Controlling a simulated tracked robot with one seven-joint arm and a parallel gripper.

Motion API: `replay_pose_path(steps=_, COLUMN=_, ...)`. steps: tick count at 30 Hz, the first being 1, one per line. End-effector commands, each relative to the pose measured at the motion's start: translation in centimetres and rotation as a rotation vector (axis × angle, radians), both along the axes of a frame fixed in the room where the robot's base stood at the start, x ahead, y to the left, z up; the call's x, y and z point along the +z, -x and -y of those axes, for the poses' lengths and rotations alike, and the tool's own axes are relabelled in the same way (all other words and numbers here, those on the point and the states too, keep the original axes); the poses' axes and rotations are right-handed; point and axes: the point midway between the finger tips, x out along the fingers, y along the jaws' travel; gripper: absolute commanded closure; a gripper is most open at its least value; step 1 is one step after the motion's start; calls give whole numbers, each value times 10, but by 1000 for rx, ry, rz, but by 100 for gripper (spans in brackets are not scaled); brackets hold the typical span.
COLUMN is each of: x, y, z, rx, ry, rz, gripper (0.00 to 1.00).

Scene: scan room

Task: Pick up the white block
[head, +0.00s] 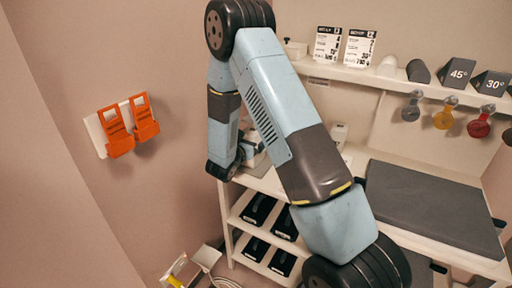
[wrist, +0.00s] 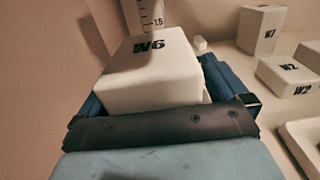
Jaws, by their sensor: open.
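A white block marked W6 (wrist: 150,75) fills the middle of the wrist view. My gripper (wrist: 158,92) is open, with one blue finger on the left side of this block and one on the right. The block's lower part is hidden by the gripper, so I cannot tell whether the fingers touch it. Other white blocks, W2 (wrist: 287,75) and W7 (wrist: 262,28), stand to the right. In the head view my gripper is mostly hidden behind my arm, near the left end of the white bench (head: 262,181).
A scale marked 1.5 (wrist: 152,18) stands behind W6. A white tray (wrist: 296,140) is at the lower right. A grey pad (head: 425,205) covers the bench's right part. Dark bins (head: 258,209) sit below, and orange holders (head: 115,131) hang on the left wall.

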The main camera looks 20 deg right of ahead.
Motion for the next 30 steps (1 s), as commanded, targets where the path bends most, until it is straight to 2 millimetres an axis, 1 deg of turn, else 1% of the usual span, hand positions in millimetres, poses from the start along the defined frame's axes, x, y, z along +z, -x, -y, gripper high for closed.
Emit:
replay_pose_path(steps=5, x=0, y=0, z=0, rx=1, ry=0, rz=0, gripper=1)
replay_pose_path(steps=30, x=0, y=0, z=0, rx=-1, ry=0, rz=-1, gripper=81)
